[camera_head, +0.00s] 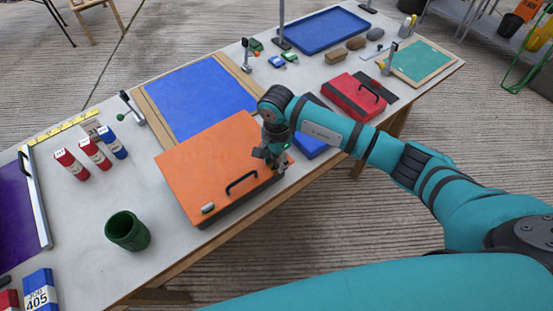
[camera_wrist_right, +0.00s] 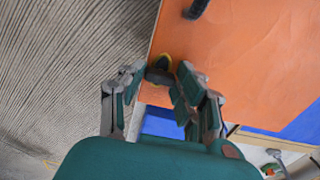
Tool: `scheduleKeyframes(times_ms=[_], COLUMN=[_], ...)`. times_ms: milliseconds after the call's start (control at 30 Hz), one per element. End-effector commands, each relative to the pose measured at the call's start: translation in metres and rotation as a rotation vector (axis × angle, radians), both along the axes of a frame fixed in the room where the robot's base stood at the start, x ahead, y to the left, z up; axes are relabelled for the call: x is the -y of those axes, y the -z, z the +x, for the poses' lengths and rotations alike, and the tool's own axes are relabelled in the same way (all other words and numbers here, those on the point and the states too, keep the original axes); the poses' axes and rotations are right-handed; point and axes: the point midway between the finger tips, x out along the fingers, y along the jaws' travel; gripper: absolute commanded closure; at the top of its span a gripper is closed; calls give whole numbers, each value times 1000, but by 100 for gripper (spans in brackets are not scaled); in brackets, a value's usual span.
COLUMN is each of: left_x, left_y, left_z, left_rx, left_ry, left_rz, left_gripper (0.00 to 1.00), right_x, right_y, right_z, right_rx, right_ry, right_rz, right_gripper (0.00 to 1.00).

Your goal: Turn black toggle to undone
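The orange case (camera_head: 215,165) lies shut on the table, with a black handle (camera_head: 242,183) on its front edge. The black toggle (camera_wrist_right: 160,72), with a yellow part around it, sits at the edge of the case in the right wrist view. My right gripper (camera_head: 272,158) is at the case's right front corner and hides this toggle in the head view. In the wrist view its fingers (camera_wrist_right: 160,78) are apart, one on each side of the toggle. I cannot tell whether they touch it. My left gripper is not in view.
A second small catch (camera_head: 208,208) sits at the case's left front. A blue panel (camera_head: 200,97) lies behind, and a red case (camera_head: 352,96) to the right. Open floor lies in front.

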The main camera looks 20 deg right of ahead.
Motion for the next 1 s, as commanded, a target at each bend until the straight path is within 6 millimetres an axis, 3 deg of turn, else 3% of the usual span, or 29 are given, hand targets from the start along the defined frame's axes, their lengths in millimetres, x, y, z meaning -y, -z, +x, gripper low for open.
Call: scheduleKeyframes(times_ms=[33,200,567,1000], left_x=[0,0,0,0], left_y=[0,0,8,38], left_z=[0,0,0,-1], left_rx=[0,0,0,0], left_ry=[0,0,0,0], left_rz=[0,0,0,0], left_gripper=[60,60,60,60], right_x=[0,0,0,1], right_y=[0,0,1,3], right_z=[0,0,0,1], right_rx=[0,0,0,3], right_ry=[0,0,73,431], right_rz=[0,0,-1,-2], right_gripper=[81,99,99,99])
